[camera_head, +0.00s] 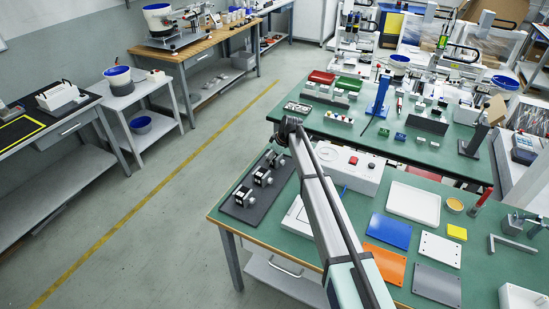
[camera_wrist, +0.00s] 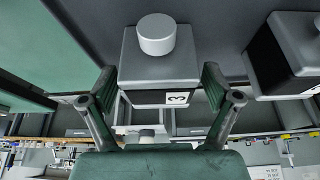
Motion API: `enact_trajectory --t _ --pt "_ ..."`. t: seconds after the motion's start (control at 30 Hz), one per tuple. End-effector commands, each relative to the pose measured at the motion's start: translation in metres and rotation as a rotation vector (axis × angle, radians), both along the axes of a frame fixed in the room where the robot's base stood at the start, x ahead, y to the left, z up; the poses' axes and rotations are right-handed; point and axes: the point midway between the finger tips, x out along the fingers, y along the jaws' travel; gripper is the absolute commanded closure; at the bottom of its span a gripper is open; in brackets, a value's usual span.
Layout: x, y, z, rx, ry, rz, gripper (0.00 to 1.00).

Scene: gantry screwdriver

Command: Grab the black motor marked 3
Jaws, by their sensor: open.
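The motor marked 3 (camera_wrist: 158,68) fills the middle of the wrist view. It has a grey face, a round light-grey boss, a dark lower side and a white label with a 3. My gripper (camera_wrist: 159,84) is open, with one finger on each side of this motor. Whether the pads touch it I cannot tell. In the head view three small black-and-white motors (camera_head: 262,177) stand in a row on a dark mat (camera_head: 240,212); their numbers are too small to read.
Another motor (camera_wrist: 285,55) stands close at the right in the wrist view. On the green table (camera_head: 345,205), a white box with a red button (camera_head: 350,170), a white tray (camera_head: 413,203) and coloured plates (camera_head: 389,231) lie right of the mat.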

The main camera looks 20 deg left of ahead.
Motion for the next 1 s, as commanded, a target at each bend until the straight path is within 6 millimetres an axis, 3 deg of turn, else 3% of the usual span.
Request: enact_trajectory --t 0.27,0.37,0.53,0.83,1.0 --pt "0.000 0.002 -0.006 0.001 -0.001 0.000 0.11" --pt "0.000 0.002 -0.006 0.001 -0.001 0.000 0.40" --pt "0.000 0.002 -0.006 0.000 0.000 0.000 1.00" --pt "0.001 0.003 -0.004 0.002 -0.001 0.000 1.00" --pt "0.001 0.003 0.007 0.003 -0.003 0.000 1.00"
